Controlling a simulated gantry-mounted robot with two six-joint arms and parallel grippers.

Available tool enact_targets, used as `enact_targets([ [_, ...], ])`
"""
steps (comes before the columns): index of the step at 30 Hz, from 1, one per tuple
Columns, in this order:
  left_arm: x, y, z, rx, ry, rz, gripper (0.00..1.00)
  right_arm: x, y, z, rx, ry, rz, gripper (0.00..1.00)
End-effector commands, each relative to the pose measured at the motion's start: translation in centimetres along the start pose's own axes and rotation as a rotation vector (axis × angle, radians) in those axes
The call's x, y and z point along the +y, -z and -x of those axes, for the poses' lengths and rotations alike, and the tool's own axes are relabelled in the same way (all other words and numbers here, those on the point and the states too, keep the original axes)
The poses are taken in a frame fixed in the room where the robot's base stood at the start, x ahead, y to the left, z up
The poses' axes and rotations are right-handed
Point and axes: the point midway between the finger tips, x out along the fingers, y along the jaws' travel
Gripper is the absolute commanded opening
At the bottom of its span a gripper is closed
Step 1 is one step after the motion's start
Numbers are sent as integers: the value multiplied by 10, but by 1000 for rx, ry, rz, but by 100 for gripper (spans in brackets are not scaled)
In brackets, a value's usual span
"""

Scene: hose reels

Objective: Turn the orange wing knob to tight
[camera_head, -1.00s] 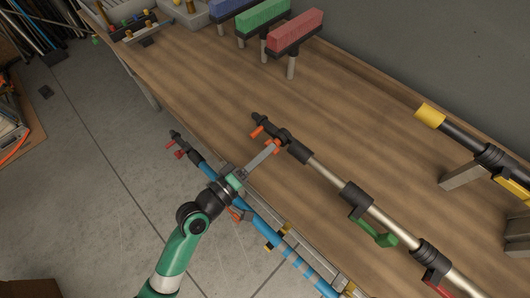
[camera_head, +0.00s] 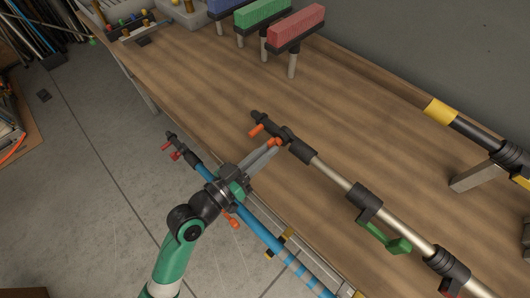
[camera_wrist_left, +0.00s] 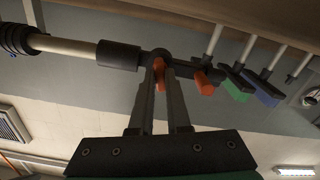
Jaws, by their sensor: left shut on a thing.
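The orange wing knob (camera_head: 272,142) sits on the black joint near the upper end of a silver and black pole over the bench. My left gripper (camera_head: 276,147) reaches it from the lower left, its two grey fingers shut on it. In the left wrist view the orange knob (camera_wrist_left: 159,76) shows between the fingers, just below the black joint. The fingers hide part of it. A second orange piece (camera_head: 257,130) on the same black end fitting stands beside the knob, apart from the fingers. My right gripper is not in view.
A blue pole (camera_head: 258,233) with red and orange fittings runs below my left gripper along the bench's front edge. A green lever (camera_head: 388,240) is further along the silver pole. Red (camera_head: 296,29) and green (camera_head: 262,22) brush-like blocks stand at the back. The middle bench top is clear.

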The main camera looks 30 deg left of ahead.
Motion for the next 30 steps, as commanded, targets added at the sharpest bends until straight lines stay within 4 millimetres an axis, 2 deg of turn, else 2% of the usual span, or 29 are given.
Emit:
enact_targets([
  [6,0,-1,0,1,0,-159,0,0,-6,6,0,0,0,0],
  [13,0,0,0,1,0,-266,0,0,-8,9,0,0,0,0],
  [30,0,0,0,0,0,-313,0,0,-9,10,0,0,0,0],
])
